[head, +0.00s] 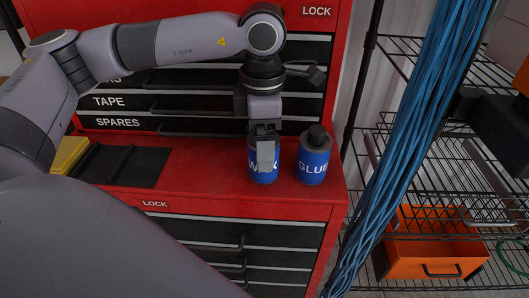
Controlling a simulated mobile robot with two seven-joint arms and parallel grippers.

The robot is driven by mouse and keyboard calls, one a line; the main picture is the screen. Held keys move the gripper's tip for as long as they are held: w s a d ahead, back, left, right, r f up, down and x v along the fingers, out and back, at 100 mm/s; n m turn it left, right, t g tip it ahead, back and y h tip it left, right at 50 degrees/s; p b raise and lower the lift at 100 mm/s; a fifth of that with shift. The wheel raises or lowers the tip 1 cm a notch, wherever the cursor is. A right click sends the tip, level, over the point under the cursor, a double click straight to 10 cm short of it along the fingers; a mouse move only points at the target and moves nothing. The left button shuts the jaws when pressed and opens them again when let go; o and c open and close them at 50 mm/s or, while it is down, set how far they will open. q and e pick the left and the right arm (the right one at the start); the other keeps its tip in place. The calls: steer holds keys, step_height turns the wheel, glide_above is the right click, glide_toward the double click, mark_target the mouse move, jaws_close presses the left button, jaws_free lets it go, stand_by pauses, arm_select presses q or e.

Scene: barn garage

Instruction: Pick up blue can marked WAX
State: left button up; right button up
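The blue can marked WAX (257,177) stands upright on the red top of the tool chest. Its top and part of its lettering are hidden behind my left gripper (266,160). The gripper points down over the can, with a grey finger in front of the label. The far finger is hidden, so I cannot tell whether the gripper is closed on the can. A blue can marked GLUE (313,166) with a dark cap stands close to the right.
A black mat (125,165) and a yellow object (70,155) lie left on the chest top. Labelled drawers (200,103) rise behind. A blue cable bundle (405,150) hangs to the right before wire shelves, with an orange bin (430,262) low down.

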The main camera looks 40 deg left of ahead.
arm_select(q)
steer(key=shift+f, duration=1.25)
steer(key=c, duration=1.3)
steer(key=shift+r, duration=0.1)
